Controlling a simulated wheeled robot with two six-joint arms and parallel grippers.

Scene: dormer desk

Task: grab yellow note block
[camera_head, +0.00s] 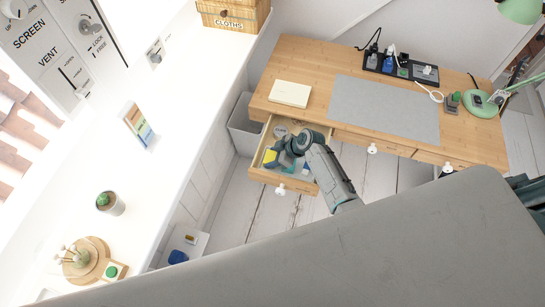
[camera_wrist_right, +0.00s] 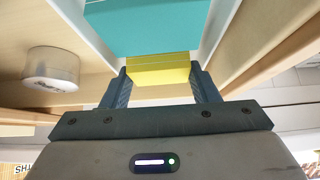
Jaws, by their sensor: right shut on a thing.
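The yellow note block (camera_wrist_right: 158,70) sits between the two fingers of my right gripper (camera_wrist_right: 160,88) in the right wrist view, and the fingers are shut on it. In the head view the yellow block (camera_head: 271,158) shows at the left of the open desk drawer (camera_head: 284,181). My right gripper (camera_head: 279,160) reaches into this drawer beside it, with the arm coming from the lower right. A teal surface (camera_wrist_right: 150,28) lies just beyond the block in the wrist view. My left gripper is not in view.
A round white tin (camera_wrist_right: 52,70) stands left of the gripper in the wrist view. Drawer walls are close on both sides. The desk (camera_head: 420,145) holds a cream pad (camera_head: 290,93), grey mat (camera_head: 385,108), black tray (camera_head: 400,67) and green lamp (camera_head: 480,103).

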